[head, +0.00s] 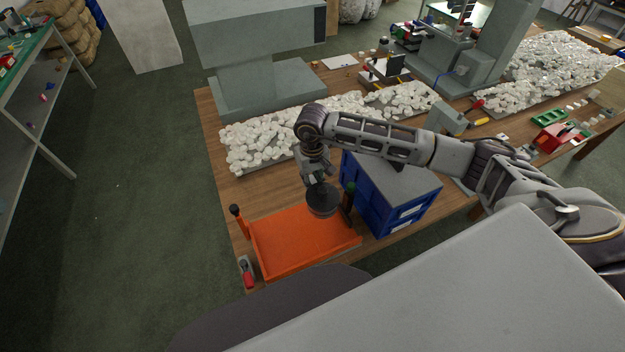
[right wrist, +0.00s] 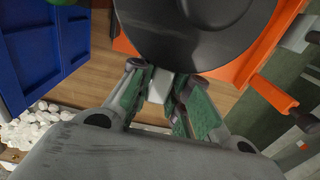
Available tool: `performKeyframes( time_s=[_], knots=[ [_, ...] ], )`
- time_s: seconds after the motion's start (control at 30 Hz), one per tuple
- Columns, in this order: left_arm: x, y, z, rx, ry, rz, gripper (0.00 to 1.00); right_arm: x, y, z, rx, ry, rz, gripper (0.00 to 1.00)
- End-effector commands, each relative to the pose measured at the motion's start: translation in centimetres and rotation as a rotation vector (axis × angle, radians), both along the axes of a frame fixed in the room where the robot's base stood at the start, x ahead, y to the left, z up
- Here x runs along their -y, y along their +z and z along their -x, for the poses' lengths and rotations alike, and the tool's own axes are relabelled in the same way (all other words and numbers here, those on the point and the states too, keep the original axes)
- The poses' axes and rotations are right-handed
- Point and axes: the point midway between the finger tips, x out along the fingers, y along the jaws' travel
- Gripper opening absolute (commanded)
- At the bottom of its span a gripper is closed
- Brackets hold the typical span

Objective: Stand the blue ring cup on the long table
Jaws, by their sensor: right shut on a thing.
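A dark grey round cup (head: 323,201) hangs in my right gripper (head: 319,178) over the right rear part of the orange tray. In the right wrist view the gripper (right wrist: 164,88) is shut on a small pale grip piece beside the broad dark disc of the cup (right wrist: 195,25). I see no blue ring on it, so I cannot tell its ring colour. Whether the cup touches the tray is unclear. The long wooden table (head: 222,188) runs under it all. My left gripper is not in view.
The orange tray (head: 290,243) lies at the table's near left end, with a dark knobbed post (head: 237,213) at its left. A blue crate (head: 385,208) stands close right of the cup. White pieces (head: 262,142) cover the table behind. Bare wood shows left of them.

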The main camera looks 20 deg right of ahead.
Motion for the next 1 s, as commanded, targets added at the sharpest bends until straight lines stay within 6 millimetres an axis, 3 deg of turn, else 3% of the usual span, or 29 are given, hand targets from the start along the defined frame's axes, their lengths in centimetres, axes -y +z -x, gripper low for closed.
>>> performKeyframes(
  time_s=[0.53, 1.0],
  knots=[
    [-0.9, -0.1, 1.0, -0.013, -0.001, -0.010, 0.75, 0.0, -0.1, 0.0, 0.000, -0.001, -0.001, 0.00],
    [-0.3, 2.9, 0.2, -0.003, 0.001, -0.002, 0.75, 0.0, 3.3, 0.0, 0.001, 0.000, 0.000, 0.00]
  ],
)
